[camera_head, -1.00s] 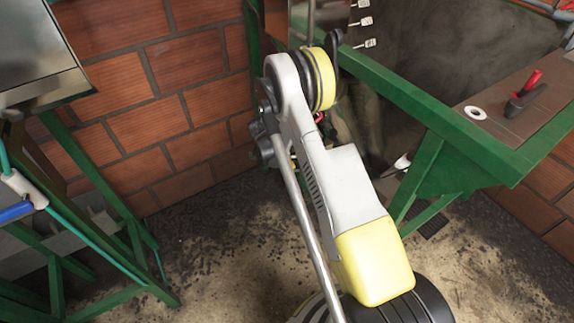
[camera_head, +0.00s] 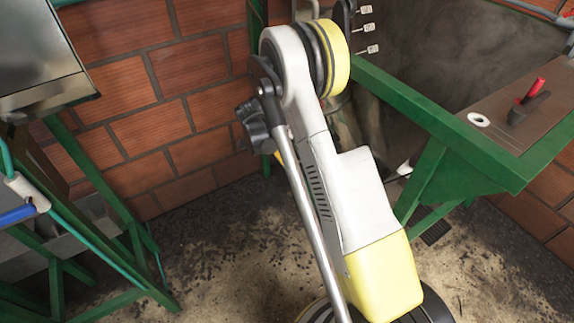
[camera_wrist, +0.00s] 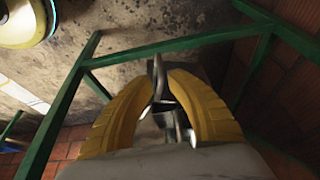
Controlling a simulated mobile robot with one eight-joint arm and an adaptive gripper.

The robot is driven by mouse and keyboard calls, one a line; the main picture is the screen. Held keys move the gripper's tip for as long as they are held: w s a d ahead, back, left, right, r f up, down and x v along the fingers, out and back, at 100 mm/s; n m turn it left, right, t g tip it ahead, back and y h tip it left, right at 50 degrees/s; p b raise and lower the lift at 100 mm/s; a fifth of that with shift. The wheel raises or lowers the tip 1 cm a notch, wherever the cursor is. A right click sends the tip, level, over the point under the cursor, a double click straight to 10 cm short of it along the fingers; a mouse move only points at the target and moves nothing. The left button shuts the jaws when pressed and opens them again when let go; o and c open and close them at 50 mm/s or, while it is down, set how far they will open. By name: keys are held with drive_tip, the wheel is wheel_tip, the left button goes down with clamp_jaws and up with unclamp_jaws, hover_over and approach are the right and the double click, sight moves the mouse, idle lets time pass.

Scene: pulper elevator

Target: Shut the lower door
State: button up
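My gripper (camera_wrist: 164,77) shows in the wrist view as two thick yellow fingers with a gap between their tips. Grey metal parts (camera_wrist: 160,112) show through this gap; I cannot tell whether the fingers touch them. I cannot make out the lower door for certain in either view. In the head view my white and yellow arm reaches toward the brick corner, and my gripper is hidden behind it.
A green steel frame (camera_head: 440,115) with a brown panel (camera_head: 510,120) stands at right. Another green frame (camera_head: 95,245) stands at left under a metal box (camera_head: 40,60). A brick wall (camera_head: 150,90) closes the back.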

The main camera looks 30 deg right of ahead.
drive_tip(key=shift+v, duration=1.1)
drive_tip(key=shift+c, duration=1.1)
drive_tip(key=shift+w+a+r+p, duration=0.1)
drive_tip(key=shift+a+r+p, duration=0.05)
drive_tip(key=shift+a+p, duration=0.3)
clamp_jaws()
drive_tip(key=a+m+p, duration=0.1)
drive_tip(key=a+p, duration=0.4)
drive_tip(key=d+f+b, duration=0.6)
drive_tip(key=d+f, duration=0.1)
drive_tip(key=f, duration=0.3)
drive_tip(key=shift+s+d+f+g, duration=0.15)
drive_tip(key=shift+s+d+g, duration=0.1)
drive_tip(key=shift+g, duration=0.15)
